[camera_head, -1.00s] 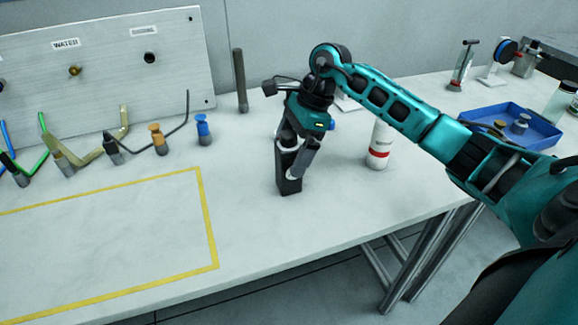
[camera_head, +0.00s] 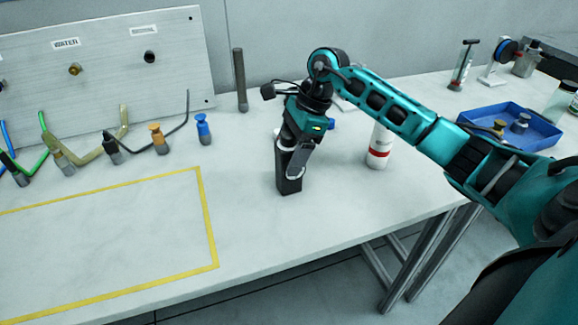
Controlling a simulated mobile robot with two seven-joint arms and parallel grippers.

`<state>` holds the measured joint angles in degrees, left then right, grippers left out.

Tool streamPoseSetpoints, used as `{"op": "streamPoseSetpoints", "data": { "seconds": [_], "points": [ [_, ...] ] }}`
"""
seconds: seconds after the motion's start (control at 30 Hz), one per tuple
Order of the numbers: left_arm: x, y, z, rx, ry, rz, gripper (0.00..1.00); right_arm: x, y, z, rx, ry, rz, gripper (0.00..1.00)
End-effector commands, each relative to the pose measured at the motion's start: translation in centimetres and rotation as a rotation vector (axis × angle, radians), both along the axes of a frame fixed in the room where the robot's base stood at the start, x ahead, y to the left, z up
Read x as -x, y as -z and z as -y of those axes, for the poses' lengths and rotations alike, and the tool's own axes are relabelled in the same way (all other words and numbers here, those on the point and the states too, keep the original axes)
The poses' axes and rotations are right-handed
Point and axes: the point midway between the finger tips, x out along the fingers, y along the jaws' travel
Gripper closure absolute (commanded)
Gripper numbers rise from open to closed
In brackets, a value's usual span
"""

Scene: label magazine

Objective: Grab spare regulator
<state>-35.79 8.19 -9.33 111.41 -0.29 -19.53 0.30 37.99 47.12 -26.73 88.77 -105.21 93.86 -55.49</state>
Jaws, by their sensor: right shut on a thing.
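My right gripper (camera_head: 290,166) points down at a dark upright block (camera_head: 289,186) on the white table. It is shut, with its fingers around the upper part of the block. The fingers hide that part, and I cannot tell whether a smaller piece sits between them. No label marks which thing is the spare regulator. An orange-topped fitting (camera_head: 157,138) and a blue-topped fitting (camera_head: 203,129) stand upright to the left. More fittings (camera_head: 521,124) are in the blue tray (camera_head: 548,142) at the right. My left gripper is not in view.
A white bottle with a red band (camera_head: 379,150) stands under my right forearm. A dark rod (camera_head: 239,82) stands behind, near the wall panel (camera_head: 110,70). Coloured hoses with fittings lie at the left. The yellow-taped area (camera_head: 110,240) is empty.

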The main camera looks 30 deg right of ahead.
Motion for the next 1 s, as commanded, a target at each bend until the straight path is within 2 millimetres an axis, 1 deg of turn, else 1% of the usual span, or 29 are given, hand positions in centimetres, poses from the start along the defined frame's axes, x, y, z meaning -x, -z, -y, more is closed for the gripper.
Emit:
{"op": "streamPoseSetpoints", "data": {
  "seconds": [0.03, 0.1, 0.37, 0.47, 0.57, 0.67, 0.77, 1.0],
  "points": [
    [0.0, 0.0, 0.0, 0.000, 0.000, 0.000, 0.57, 0.0, 0.0, 0.0, 0.000, 0.000, 0.000, 0.70],
    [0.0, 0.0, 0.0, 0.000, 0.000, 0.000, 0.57, 0.0, -0.1, 0.0, 0.000, 0.000, 0.002, 0.74],
    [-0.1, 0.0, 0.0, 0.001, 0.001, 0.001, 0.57, -0.1, -0.3, 0.0, 0.000, 0.000, 0.003, 0.74],
    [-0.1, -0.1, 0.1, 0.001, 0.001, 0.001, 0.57, -0.1, -0.9, 0.0, 0.000, 0.000, 0.005, 0.75],
    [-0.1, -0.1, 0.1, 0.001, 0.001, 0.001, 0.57, -0.1, -1.9, 0.0, 0.000, -0.001, 0.007, 0.75],
    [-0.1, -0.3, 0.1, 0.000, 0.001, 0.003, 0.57, -0.1, -3.7, 0.1, 0.001, 0.000, 0.009, 0.75],
    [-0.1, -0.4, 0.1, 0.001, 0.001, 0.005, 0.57, -0.1, -6.2, 0.1, 0.000, 0.000, 0.010, 0.75],
    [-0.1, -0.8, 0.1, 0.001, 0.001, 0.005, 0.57, -0.1, -13.3, 0.0, -0.001, 0.000, 0.010, 0.75]
  ]
}}
